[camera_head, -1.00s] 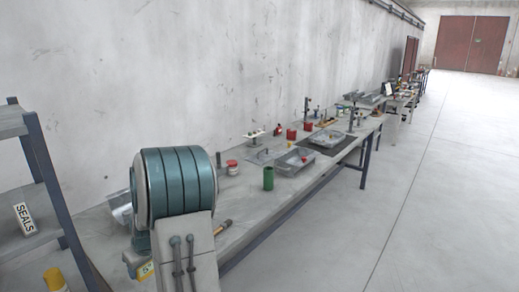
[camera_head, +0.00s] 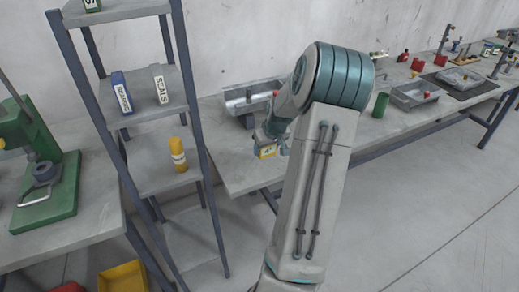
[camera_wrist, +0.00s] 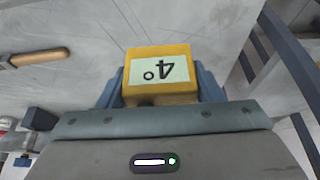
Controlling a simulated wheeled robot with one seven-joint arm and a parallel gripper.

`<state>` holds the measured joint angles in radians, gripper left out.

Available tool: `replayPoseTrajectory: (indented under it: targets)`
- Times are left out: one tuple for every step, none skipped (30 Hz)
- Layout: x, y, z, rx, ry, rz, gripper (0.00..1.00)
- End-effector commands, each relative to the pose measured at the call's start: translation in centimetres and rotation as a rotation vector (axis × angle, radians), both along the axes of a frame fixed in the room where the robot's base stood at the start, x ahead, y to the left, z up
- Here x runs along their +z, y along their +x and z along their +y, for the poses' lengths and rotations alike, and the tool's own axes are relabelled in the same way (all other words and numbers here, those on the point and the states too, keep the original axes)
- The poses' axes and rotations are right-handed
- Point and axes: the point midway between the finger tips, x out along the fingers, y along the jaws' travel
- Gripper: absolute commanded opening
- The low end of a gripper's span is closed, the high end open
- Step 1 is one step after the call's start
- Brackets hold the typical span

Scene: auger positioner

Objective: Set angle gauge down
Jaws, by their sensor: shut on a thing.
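The angle gauge (camera_wrist: 158,50) is a yellow block with a pale label that reads "4°" upside down in the wrist view. My gripper (camera_wrist: 160,92) is shut on it, with a blue finger on each side. In the head view the yellow gauge (camera_head: 266,153) shows below my gripper (camera_head: 270,143), near the left end of the long grey workbench (camera_head: 232,170). It appears to be held above the bench, but the gap below it is hard to judge. My arm hides part of the bench behind it.
A metal trough (camera_head: 240,104) stands on the bench behind the gripper. To the left is a shelf rack (camera_head: 150,170) with labelled boxes and a yellow bottle (camera_head: 178,155). A green press (camera_head: 45,175) stands further left. A green cylinder (camera_head: 381,105) and grey tray (camera_head: 414,94) are to the right.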

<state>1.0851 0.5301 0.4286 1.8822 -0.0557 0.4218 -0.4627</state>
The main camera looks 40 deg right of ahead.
Motion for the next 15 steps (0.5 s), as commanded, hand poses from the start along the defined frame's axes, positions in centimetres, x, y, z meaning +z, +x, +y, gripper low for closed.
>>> replayPoseTrajectory:
  targets:
    - [-0.5,1.2,0.2,0.007,0.001,0.002,0.32]
    - [-0.8,1.8,0.2,0.005,0.002,0.000,0.32]
    - [-1.3,2.6,0.3,0.006,0.001,0.001,0.32]
    - [-1.7,3.2,0.3,0.005,0.000,0.002,0.32]
    - [-2.0,3.8,0.3,0.006,0.001,0.001,0.32]
    - [-2.4,4.5,0.3,0.005,0.001,0.001,0.32]
    - [-2.8,5.0,0.3,0.004,0.001,0.002,0.32]
    - [-3.1,5.5,0.3,0.004,0.000,0.001,0.32]
    - [-3.4,6.0,0.3,0.003,0.000,0.001,0.32]
    - [-3.6,6.3,0.3,0.002,0.000,0.000,0.32]
    - [-3.7,6.6,0.2,0.002,-0.001,-0.001,0.32]
    - [-4.0,6.9,0.3,0.001,0.000,0.000,0.32]
    - [-4.1,7.1,0.3,0.001,0.000,0.000,0.32]
    - [-4.2,7.2,0.2,0.001,-0.002,-0.001,0.32]
    - [-4.3,7.3,0.2,0.000,-0.001,-0.001,0.32]
